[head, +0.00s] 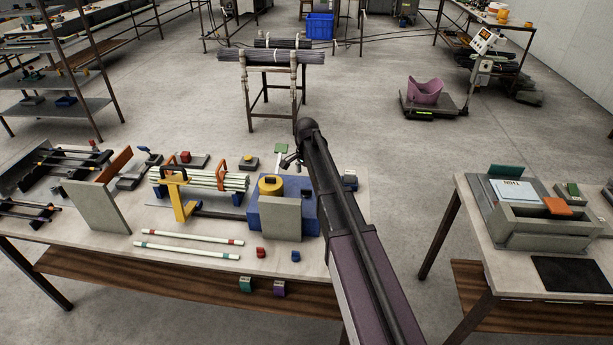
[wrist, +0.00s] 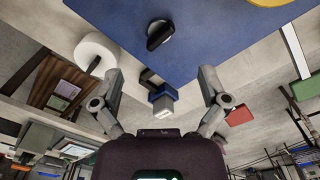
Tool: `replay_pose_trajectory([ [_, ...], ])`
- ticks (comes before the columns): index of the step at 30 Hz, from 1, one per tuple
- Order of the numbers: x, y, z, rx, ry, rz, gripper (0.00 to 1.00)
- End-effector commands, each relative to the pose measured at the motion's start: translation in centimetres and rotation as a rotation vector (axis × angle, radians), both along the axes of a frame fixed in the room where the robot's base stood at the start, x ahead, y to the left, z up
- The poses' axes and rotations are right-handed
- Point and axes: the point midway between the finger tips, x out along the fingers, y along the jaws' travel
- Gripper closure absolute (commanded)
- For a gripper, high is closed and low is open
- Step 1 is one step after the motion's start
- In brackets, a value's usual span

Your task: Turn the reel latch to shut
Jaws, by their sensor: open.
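The blue reel housing (head: 252,214) stands on the table with a yellow reel (head: 270,186) on it, partly behind a grey plate. In the wrist view a blue face (wrist: 225,45) fills the top, with a dark knob (wrist: 160,34), which looks like the reel latch. The knob sits on a pale round base and its bar lies at a slant. My gripper (wrist: 160,76) is open, its fingers spread to either side below the knob in the picture. Nothing is between the fingertips, and the knob appears apart from them. In the head view my arm hides the housing's right side.
White rods (head: 190,246), a red block (head: 261,252) and a grey plate (head: 97,207) are on the table. A gap separates the right table (head: 510,275).

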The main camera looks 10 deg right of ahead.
Motion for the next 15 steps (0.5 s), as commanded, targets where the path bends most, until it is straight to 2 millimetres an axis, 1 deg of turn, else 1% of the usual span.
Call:
replay_pose_trajectory([
  [1,0.0,0.0,0.9,0.000,0.000,0.000,0.06],
  [15,0.0,0.0,4.7,0.000,0.000,0.000,0.06],
])
